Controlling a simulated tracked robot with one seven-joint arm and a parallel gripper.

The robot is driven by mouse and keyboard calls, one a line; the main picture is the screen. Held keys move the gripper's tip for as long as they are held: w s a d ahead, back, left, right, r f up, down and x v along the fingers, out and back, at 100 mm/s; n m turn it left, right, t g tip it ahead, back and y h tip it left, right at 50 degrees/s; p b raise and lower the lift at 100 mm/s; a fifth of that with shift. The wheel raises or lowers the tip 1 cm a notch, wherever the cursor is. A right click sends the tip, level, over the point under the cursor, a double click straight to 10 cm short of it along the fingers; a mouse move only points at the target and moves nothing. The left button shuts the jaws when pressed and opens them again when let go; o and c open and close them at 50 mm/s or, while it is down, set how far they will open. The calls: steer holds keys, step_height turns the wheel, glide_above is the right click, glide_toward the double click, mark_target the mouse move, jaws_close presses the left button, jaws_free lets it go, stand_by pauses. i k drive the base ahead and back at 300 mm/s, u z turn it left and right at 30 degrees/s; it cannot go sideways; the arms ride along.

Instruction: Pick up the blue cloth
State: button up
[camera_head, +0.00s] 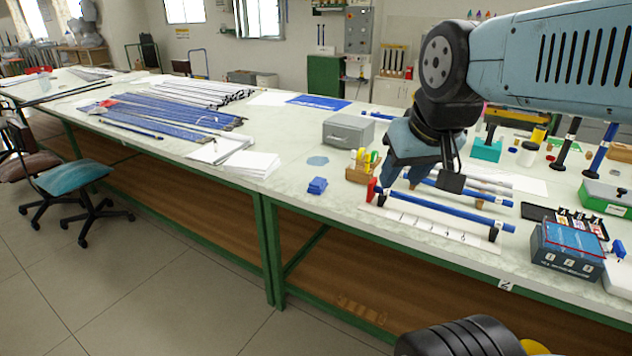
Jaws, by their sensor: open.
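A small folded blue cloth (317,186) lies on the pale worktop near its front edge, in the middle of the picture. My gripper (420,180) hangs to the right of the cloth, above the blue rods and white ruled board. It is apart from the cloth, and its jaws are open. I see nothing held between them. Part of the jaws is hard to make out against the rods behind.
The worktop around the cloth is clear.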

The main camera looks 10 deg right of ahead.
mark_target(318, 184)
steer(key=i, duration=0.85)
steer(key=u, duration=0.05)
